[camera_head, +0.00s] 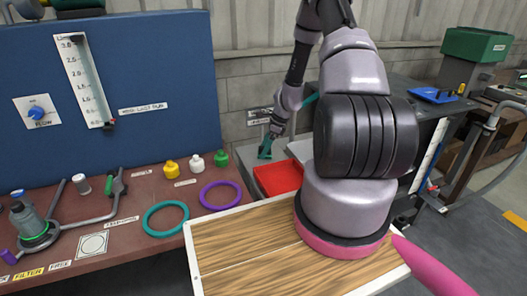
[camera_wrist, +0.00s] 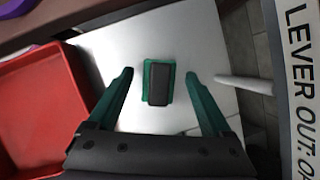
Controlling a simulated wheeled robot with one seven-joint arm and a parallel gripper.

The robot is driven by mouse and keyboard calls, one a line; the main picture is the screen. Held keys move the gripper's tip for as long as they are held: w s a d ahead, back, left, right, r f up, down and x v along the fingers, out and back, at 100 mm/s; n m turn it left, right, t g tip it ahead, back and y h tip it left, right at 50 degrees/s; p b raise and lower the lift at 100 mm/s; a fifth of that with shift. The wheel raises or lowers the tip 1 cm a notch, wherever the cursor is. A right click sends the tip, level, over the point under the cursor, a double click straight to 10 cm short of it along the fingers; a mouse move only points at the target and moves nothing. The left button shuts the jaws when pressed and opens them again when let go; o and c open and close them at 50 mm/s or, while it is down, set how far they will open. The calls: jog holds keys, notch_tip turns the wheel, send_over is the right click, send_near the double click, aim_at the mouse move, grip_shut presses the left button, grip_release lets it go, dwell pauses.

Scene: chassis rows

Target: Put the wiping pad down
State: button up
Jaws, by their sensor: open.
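The wiping pad (camera_wrist: 158,86), a dark grey block with a green edge, appears to lie on a white surface (camera_wrist: 110,52) in the wrist view. My gripper (camera_wrist: 159,76) is open, with its two green fingers on either side of the pad and a visible gap to each. In the head view my gripper (camera_head: 266,148) points down beyond the red tray, and the pad cannot be made out there.
A red tray (camera_wrist: 30,110) stands left of the white surface; it also shows in the head view (camera_head: 278,179). A pale rod (camera_wrist: 245,84) and a panel lettered "LEVER OUT" (camera_wrist: 301,80) are at the right. Purple (camera_head: 221,195) and teal (camera_head: 166,218) rings lie on the brown bench.

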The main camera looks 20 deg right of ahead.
jog(key=v, duration=1.1)
jog(key=s+a+r+n+t, duration=0.1)
jog(key=s+a+r+n, duration=0.15)
jog(key=r, duration=0.55)
jog(key=s+a+r+n+h, duration=0.1)
jog(key=s+a+r+n, duration=0.2)
jog(key=r, duration=0.6)
jog(key=s+a+r+n+t, duration=0.1)
jog(key=a+r+n, duration=0.25)
jog(key=r, duration=0.45)
jog(key=s+a+r+n+t, duration=0.1)
jog(key=s+r+n, duration=0.3)
jog(key=s, duration=0.5)
jog(key=s+a+r+n+t+h, duration=0.1)
jog(key=s+a+r+n+t, duration=0.1)
jog(key=s+r+n, duration=0.3)
jog(key=s+a+r, duration=0.1)
jog(key=s+r, duration=0.3)
jog(key=s, duration=0.1)
jog(key=shift+s+a+n, duration=0.2)
jog(key=shift+n, duration=0.1)
